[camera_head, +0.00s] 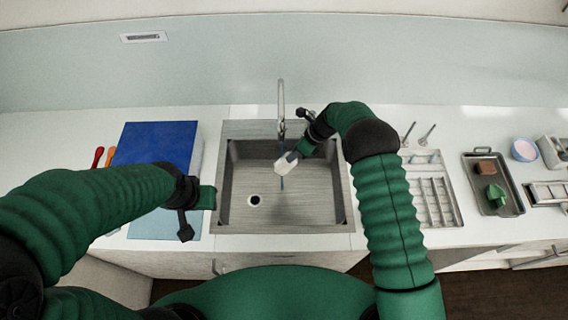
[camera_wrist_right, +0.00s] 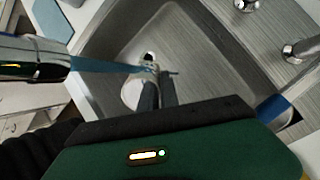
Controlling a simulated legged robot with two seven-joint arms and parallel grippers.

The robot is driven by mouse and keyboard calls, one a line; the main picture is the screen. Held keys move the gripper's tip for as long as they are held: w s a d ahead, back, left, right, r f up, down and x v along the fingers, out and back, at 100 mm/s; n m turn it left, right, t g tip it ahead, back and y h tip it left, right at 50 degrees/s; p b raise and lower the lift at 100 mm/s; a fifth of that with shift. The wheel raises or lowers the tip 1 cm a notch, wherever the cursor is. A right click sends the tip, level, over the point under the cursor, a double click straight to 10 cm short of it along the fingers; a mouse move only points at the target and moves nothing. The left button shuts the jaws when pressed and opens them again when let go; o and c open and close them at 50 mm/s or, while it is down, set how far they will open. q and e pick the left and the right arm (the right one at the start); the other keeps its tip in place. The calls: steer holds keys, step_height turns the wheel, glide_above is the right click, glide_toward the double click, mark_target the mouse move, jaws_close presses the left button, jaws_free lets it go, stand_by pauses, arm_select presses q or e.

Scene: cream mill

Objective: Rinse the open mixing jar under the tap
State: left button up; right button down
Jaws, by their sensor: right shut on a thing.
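The small white mixing jar (camera_head: 287,162) is over the sink basin, in my right gripper (camera_head: 296,154). In the right wrist view, the two grey fingers (camera_wrist_right: 156,92) are shut on the jar (camera_wrist_right: 132,92). The tap (camera_head: 281,105) stands at the back of the sink (camera_head: 235,222). A blue stream of water shows below the jar. In the right wrist view the stream runs from the tap spout (camera_wrist_right: 35,58) to the jar. I cannot see into the jar's mouth. My left gripper (camera_head: 192,207) is at the sink's left edge; its jaws are unclear.
A blue board (camera_head: 160,143) lies left of the sink, near red and orange handled tools (camera_head: 98,156). A drying rack (camera_head: 432,190) stands to the right. Further right are a metal tray (camera_head: 510,200) with a brown block and a green piece, and a pink-topped bowl (camera_head: 524,150).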

steer(key=shift+a, duration=0.15)
steer(key=shift+s, duration=0.15)
steer(key=shift+s+r+p, duration=0.2)
steer(key=shift+s+p, duration=0.4)
steer(key=shift+p, duration=0.15)
steer(key=s+d+p, duration=0.1)
steer(key=s+p, duration=0.1)
steer(key=s, duration=0.4)
steer(key=shift+s+d+f+p, duration=0.2)
steer(key=shift+s+d+p, duration=0.05)
steer(key=shift+p, duration=0.1)
steer(key=shift+r, duration=0.1)
stand_by(0.3)
